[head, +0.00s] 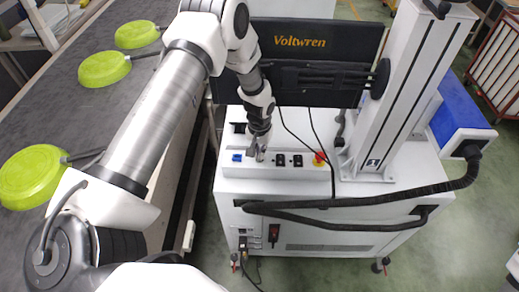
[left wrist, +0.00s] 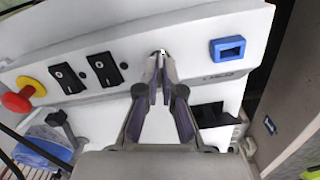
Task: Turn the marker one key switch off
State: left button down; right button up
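My left gripper (head: 258,154) points down at that strip, between a blue socket (head: 237,157) and two black rocker switches (head: 289,160). In the left wrist view my fingertips (left wrist: 161,62) are drawn together over the key switch (left wrist: 163,52). Only a small bit of the key shows between the tips; its turn angle is hidden. The blue socket (left wrist: 228,49) is to the right and the rockers (left wrist: 104,69) to the left. My right gripper is in neither view.
A red emergency stop on a yellow base (head: 319,159) sits right of the rockers. A dark Voltwren monitor (head: 312,45) and a white column (head: 400,90) stand behind. Green pans (head: 104,68) lie on the conveyor (head: 75,120) at left. Black cables (head: 345,200) hang in front.

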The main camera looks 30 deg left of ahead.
pick_arm(q)
jog(key=shift+w+r+n+p, duration=0.1)
jog(key=shift+n+p, duration=0.4)
jog(key=shift+n, duration=1)
jog(key=c, duration=1.3)
grip_release()
jog(key=shift+c, duration=0.2)
notch_tip(320, 180, up, 12)
